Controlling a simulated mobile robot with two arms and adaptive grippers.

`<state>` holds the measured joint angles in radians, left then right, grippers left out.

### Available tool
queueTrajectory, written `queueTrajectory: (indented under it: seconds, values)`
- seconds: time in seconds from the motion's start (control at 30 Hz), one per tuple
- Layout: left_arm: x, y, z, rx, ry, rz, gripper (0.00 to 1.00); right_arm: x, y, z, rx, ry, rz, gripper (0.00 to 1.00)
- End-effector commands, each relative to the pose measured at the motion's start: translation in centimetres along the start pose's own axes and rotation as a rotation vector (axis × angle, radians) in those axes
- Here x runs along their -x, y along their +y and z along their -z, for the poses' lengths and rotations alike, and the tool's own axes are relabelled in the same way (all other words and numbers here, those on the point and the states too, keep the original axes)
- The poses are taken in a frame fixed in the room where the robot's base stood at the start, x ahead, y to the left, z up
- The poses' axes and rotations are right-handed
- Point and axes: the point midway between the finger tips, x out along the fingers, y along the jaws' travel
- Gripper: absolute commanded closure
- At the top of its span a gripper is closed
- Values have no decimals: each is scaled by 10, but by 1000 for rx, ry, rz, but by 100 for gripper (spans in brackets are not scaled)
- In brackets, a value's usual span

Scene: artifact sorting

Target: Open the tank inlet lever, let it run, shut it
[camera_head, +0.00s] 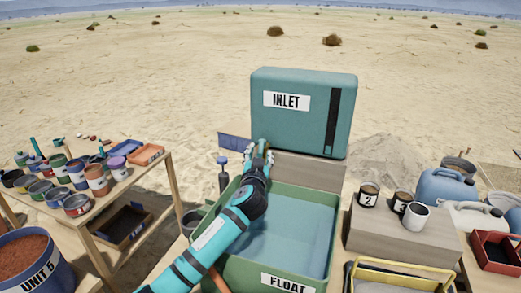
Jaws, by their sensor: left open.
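The teal tank (295,122) labelled INLET stands behind a green basin (335,235) labelled FLOAT, which holds water or has a blue inside. My left arm reaches across the basin from the lower left. Its gripper (260,152) is open at the lower left of the INLET tank, above the basin's back edge. The inlet lever cannot be made out; the gripper and arm may cover it. I cannot tell whether the gripper touches anything. My right gripper is not in view.
A wooden table (150,172) with several cans and trays stands at the left. A blue UNIT 5 bucket (38,268) is at the lower left. At the right, a block (385,237) bears several cups, beside a blue jug (445,187) and a yellow-handled crate (400,270).

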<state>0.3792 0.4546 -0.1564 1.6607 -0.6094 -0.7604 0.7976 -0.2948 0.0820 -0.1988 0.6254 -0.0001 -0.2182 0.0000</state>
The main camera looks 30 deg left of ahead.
Motion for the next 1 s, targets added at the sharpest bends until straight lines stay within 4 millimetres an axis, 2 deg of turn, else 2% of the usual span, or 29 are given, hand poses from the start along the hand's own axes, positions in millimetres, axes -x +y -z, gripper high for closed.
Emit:
queueTrajectory:
  seconds: [0.1, 0.2, 0.53, 0.83, 1.0]
  values:
    - [-15, 0, 1, -2, 0, 0, 60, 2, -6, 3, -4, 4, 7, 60]
    - [-21, 0, 0, -2, -1, 0, 60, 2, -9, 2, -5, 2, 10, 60]
    - [-24, 0, 0, -1, 0, 0, 60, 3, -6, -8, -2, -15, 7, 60]
    - [-24, 0, 0, -1, 0, 0, 99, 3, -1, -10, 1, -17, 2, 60]
    - [-24, 0, 0, -1, 0, 0, 100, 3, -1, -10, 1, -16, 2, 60]
